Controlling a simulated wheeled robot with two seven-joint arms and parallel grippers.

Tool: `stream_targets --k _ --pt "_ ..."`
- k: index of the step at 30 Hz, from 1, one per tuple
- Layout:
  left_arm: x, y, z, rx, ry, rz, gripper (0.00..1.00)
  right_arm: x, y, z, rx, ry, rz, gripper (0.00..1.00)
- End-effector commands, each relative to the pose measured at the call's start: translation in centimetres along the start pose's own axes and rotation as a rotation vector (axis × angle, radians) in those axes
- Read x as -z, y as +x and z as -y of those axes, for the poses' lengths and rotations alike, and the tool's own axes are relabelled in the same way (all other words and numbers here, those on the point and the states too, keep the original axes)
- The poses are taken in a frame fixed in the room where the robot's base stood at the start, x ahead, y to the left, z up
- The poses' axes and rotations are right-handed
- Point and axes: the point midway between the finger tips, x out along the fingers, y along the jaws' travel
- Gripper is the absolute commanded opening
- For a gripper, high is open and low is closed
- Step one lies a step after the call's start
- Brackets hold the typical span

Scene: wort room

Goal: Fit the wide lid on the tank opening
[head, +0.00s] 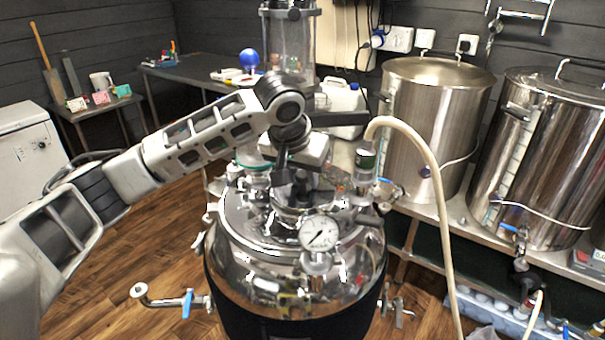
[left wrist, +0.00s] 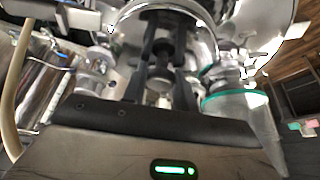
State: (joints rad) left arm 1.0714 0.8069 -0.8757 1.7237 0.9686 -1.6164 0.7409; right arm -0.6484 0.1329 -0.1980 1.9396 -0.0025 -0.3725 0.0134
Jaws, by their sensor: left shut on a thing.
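The shiny steel tank (head: 285,285) stands upright in the middle of the head view, with a pressure gauge (head: 320,233) on its front. My left gripper (head: 292,190) reaches in from the left and points down over the tank top. It is shut on the wide lid (head: 297,213), at a small knob between the fingers. In the left wrist view the two dark fingers (left wrist: 162,65) close around this knob, with a shiny curved rim beyond. The tank opening is hidden under the lid and gripper; I cannot tell whether the lid is seated or slightly above it. My right gripper is not in view.
A pale hose (head: 430,180) arches from a fitting on the tank's right. Two large steel pots (head: 435,125) (head: 545,150) stand on a bench at right. A blue-handled valve (head: 187,303) sticks out low left. A side table (head: 190,72) stands behind; the wooden floor at left is clear.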

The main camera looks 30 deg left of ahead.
Motion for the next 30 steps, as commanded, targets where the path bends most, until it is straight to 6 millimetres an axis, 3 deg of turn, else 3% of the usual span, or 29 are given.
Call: stream_targets --k 16,17,18,30 --pt "-0.3 0.9 0.0 0.000 -0.001 -0.002 0.00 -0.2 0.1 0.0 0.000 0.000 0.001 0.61" --pt "-0.3 0.9 0.0 0.000 -0.001 -0.003 0.31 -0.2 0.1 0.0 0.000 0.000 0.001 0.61" --pt "-0.3 0.8 0.0 0.000 -0.001 -0.003 0.37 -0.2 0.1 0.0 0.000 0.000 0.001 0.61" --pt "-0.4 0.2 0.0 0.000 0.000 0.000 0.37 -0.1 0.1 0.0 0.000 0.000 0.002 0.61"
